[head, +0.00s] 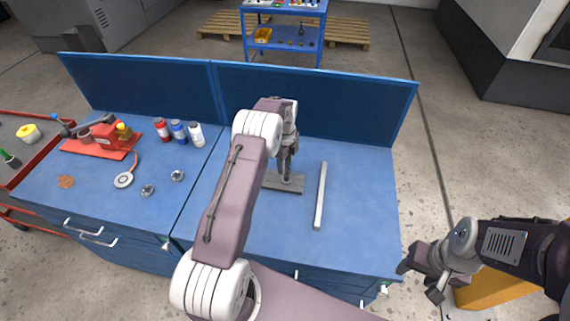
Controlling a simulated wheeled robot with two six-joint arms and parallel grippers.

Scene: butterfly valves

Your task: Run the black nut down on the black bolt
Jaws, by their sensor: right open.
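My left gripper (286,168) points down over a flat grey plate (292,187) on the blue workbench. Its fingers are small and dark here, and I cannot tell whether they are open or shut. I cannot make out the black bolt or the black nut; the gripper and my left arm cover part of the plate and the space around it. My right gripper (420,275) is open and empty, off the front right corner of the bench and well away from the plate.
A grey bar (320,195) lies right of the plate. On the left are a red fixture (105,137), several bottles (179,131), a round gauge (124,180) and small metal parts (148,190). Blue panels (330,105) close the back. The bench's right end is clear.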

